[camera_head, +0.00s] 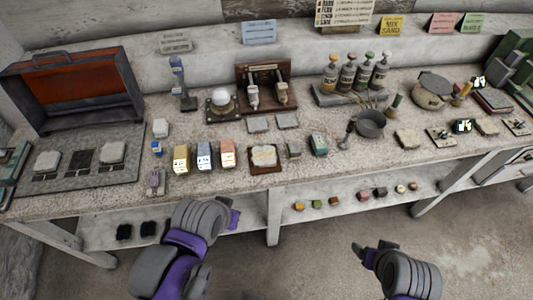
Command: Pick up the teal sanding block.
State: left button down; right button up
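A small teal block (319,144), which looks like the teal sanding block, stands on the speckled bench top right of centre. It has a pale patch on its front. My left gripper (233,214) is low in front of the bench, left of the block and well apart from it. Its fingers are partly hidden by its own wrist, so its opening does not show. My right gripper (371,247) is over the floor in front of the bench, below and right of the block. Its two fingertips look apart, with nothing between them.
Close to the teal block are a small grey block (293,150), a plaster slab on a brown tray (264,169) and a grey pan (371,124). Yellow (181,159), blue and orange blocks stand further left. A lower shelf (340,205) holds several small coloured pieces.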

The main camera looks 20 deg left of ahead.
aim_at(318, 142)
jog(key=i+l+u, duration=0.2)
jog(key=l+u, duration=0.25)
jog(key=l, duration=0.55)
jog(key=l+u, duration=0.45)
jog(key=l, duration=0.55)
jog(key=i, duration=0.05)
